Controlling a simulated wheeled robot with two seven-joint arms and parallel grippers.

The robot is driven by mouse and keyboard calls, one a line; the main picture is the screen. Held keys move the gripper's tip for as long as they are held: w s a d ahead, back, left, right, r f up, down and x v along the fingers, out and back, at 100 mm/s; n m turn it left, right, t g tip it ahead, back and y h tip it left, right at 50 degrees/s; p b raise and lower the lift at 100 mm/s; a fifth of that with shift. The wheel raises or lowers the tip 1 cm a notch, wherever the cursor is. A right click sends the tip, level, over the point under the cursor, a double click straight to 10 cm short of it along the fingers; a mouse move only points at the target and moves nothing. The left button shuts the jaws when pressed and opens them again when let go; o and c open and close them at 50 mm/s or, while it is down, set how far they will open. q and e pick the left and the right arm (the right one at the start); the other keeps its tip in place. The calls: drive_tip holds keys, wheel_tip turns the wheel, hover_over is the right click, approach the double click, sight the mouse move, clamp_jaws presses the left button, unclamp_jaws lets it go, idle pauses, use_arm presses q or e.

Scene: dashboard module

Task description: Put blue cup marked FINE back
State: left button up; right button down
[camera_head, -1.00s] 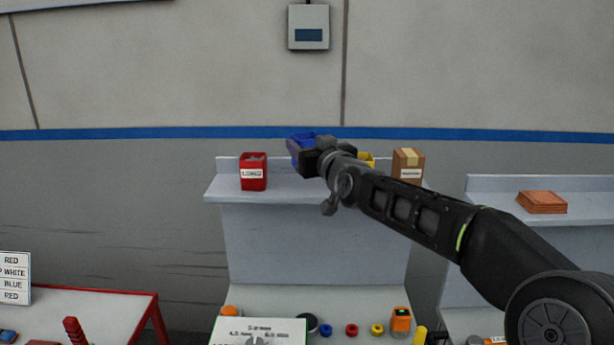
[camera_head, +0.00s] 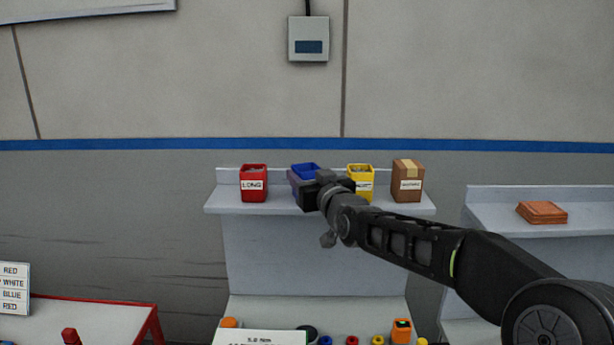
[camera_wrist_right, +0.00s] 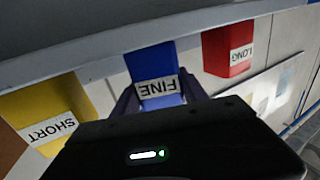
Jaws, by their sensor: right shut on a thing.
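The blue cup (camera_head: 306,169) is at the upper shelf, between the red cup (camera_head: 253,184) and the yellow cup (camera_head: 361,184). Its FINE label shows upside down in the right wrist view, where the cup (camera_wrist_right: 150,63) sits between my two fingers. My right gripper (camera_head: 299,187) is shut on the blue cup. The cup looks upright, with its rim about level with the red cup's rim. The gripper hides its lower part in the head view, so I cannot tell whether its base touches the shelf. My left gripper is not in view.
The pale shelf (camera_head: 228,207) also bears a brown box (camera_head: 408,182) at its right end. The yellow cup (camera_wrist_right: 47,115) reads SHORT and the red cup (camera_wrist_right: 228,50) reads LONG. A second shelf at right holds brown flat pieces (camera_head: 542,212).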

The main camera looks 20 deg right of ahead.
drive_tip(key=shift+f, duration=0.15)
drive_tip(key=c, duration=0.6)
unclamp_jaws()
drive_tip(key=shift+r, duration=0.25)
drive_tip(key=shift+s+f, duration=0.15)
drive_tip(key=shift+s, duration=0.3)
drive_tip(key=s+b, duration=0.4)
drive_tip(key=s, duration=0.7)
drive_tip(key=shift+a+r, duration=0.2)
drive_tip(key=shift+a, duration=0.1)
